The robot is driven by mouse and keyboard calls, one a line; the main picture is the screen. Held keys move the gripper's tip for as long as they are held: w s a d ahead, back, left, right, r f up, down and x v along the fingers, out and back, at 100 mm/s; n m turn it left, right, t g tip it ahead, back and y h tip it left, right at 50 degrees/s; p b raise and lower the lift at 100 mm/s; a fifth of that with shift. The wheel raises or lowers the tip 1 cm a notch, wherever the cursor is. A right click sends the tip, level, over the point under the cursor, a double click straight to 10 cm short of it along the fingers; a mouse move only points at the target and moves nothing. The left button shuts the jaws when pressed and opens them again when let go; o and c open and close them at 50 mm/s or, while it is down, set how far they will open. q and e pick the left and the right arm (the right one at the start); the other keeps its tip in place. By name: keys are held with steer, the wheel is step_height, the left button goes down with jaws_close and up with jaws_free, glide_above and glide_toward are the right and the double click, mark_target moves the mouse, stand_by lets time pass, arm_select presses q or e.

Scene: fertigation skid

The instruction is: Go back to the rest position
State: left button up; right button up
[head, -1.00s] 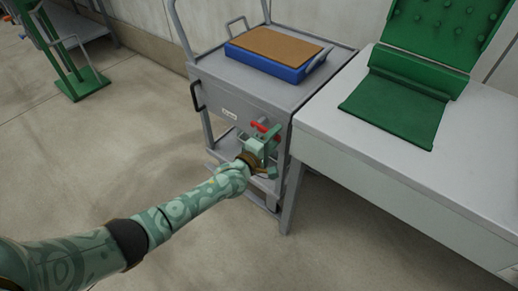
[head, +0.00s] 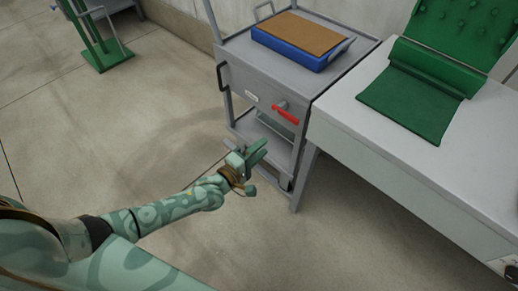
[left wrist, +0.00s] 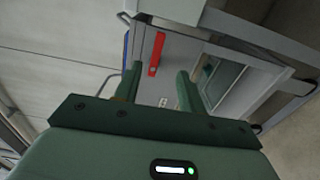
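My left gripper (head: 252,163) is in front of the grey cart and apart from it, below and to the left of the red lever handle (head: 285,115). In the left wrist view its two fingers (left wrist: 155,88) stand apart with nothing between them. The red handle (left wrist: 156,54) shows beyond the fingertips there, on the cart's front panel. In the head view the handle slants slightly down to the right. My right gripper is not in view.
The grey cart (head: 255,77) carries a blue tray (head: 285,52) with a brown top. A white table (head: 420,160) with a green mat (head: 410,105) adjoins it on the right. A green stand (head: 108,55) is at the back left. The floor on the left is clear.

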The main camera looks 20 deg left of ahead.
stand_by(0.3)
arm_select(q)
steer(key=s+a+f+m+g+y+p, duration=0.1)
steer(key=s+a+f+m+g, duration=0.15)
steer(key=f+m, duration=0.4)
steer(key=s+a+f+m+g+y, duration=0.2)
steer(key=s+f+m+g, duration=0.15)
steer(key=f+m, duration=0.35)
steer(key=s+a+f+m+g+y+p, duration=0.2)
steer(key=s+a+f+m+g, duration=0.15)
steer(key=s+f, duration=0.75)
steer(key=s+g+p, duration=0.1)
steer(key=s+g, duration=0.1)
steer(key=s, duration=1)
steer(key=s+d+f+g+p, duration=0.1)
steer(key=s+g, duration=0.2)
steer(key=s, duration=1)
steer(key=s+d+f+m+g+y+p, duration=0.1)
steer(key=s+g, duration=0.1)
steer(key=s, duration=1)
steer(key=shift+s+f, duration=0.25)
steer(key=shift+s, duration=0.1)
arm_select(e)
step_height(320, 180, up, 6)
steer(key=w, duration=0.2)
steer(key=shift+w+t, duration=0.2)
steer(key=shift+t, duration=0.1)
